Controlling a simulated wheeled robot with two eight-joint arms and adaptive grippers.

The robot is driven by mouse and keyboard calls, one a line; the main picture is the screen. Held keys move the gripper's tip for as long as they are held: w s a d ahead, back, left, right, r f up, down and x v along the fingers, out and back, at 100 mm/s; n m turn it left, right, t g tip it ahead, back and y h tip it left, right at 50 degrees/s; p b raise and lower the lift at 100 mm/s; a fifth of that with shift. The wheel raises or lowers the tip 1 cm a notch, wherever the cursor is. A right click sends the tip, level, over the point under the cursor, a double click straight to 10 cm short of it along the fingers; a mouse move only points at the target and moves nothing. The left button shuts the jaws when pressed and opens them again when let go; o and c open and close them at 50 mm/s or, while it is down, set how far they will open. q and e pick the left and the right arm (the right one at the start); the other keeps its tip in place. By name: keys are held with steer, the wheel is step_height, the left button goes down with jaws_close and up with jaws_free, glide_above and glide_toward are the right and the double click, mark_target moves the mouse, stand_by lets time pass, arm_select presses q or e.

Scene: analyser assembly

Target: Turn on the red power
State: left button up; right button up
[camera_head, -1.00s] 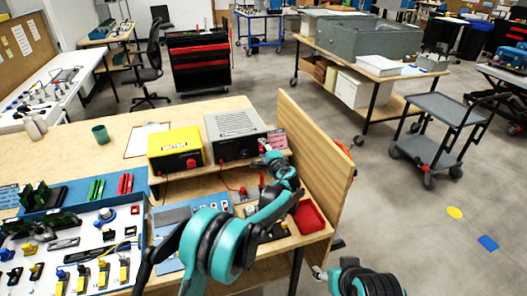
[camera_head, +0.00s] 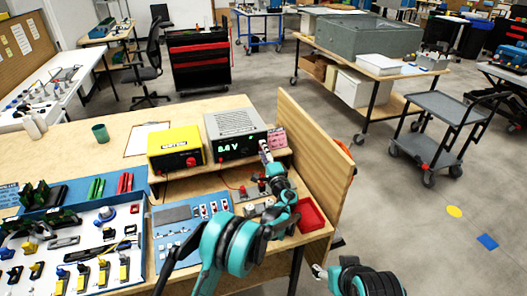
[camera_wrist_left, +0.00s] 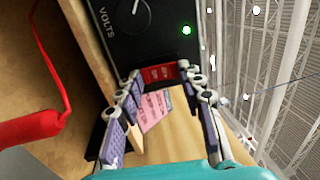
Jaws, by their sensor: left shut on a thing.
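The grey power supply (camera_head: 236,135) stands on the raised shelf at the back right of the bench, its green digits lit. In the left wrist view its black front shows a VOLTS knob (camera_wrist_left: 133,12) and a lit green lamp (camera_wrist_left: 186,30). The red power switch (camera_wrist_left: 160,73) is between my left fingertips. My left gripper (camera_head: 265,150) is at the right end of the supply's front, shut on the switch; it also shows in the left wrist view (camera_wrist_left: 158,80). In the head view the gripper hides the switch.
A yellow box (camera_head: 174,150) stands left of the supply. A pink card (camera_head: 277,139) is right of it. A wooden side panel (camera_head: 318,150) bounds the bench on the right. A red bin (camera_head: 311,215) and a blue board (camera_head: 190,228) lie in front.

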arm_select(q)
steer(key=o, duration=1.2)
steer(key=shift+c, duration=0.2)
steer(key=v, duration=1.2)
steer(key=shift+f, duration=0.1)
